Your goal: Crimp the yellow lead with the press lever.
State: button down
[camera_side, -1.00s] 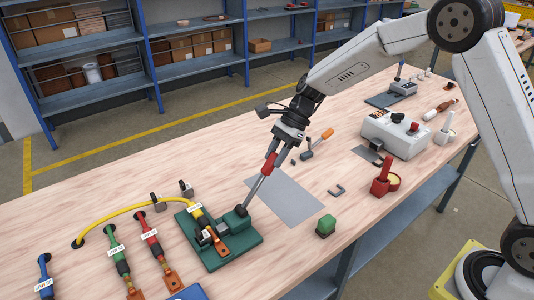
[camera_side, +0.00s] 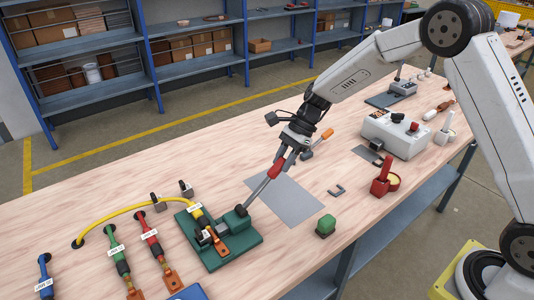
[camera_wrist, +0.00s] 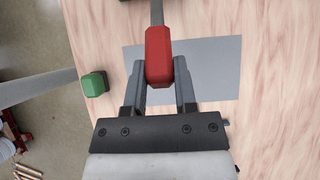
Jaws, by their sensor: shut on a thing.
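The crimp press (camera_side: 222,243) has a green base on the table, left of my gripper. Its lever (camera_side: 257,191) is a metal rod with a red grip (camera_side: 276,168), tilted up to the right. My gripper (camera_side: 284,158) is shut on the red grip. In the wrist view the red grip (camera_wrist: 158,57) sits between the two fingers, with the rod running upward from it. The yellow lead (camera_side: 125,203) arches from a hole in the table to the press. Its labelled end (camera_side: 198,214) and copper lug (camera_side: 235,243) lie at the press jaws. The jaw contact is too small to tell.
Green (camera_side: 118,252) and red (camera_side: 152,241) leads lie left of the press. A grey mat (camera_side: 288,200) lies under the lever side. A green block (camera_side: 326,226), a red-handled stand (camera_side: 382,179) and a white box (camera_side: 397,134) stand to the right.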

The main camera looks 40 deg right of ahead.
jog(key=shift+d+f, duration=0.3)
jog(key=shift+d, duration=0.1)
jog(key=shift+f, duration=0.2)
jog(key=shift+c, duration=1.6)
grip_release()
jog(key=v, duration=0.7)
jog(key=shift+d+r, duration=0.25)
jog(key=shift+r, duration=0.05)
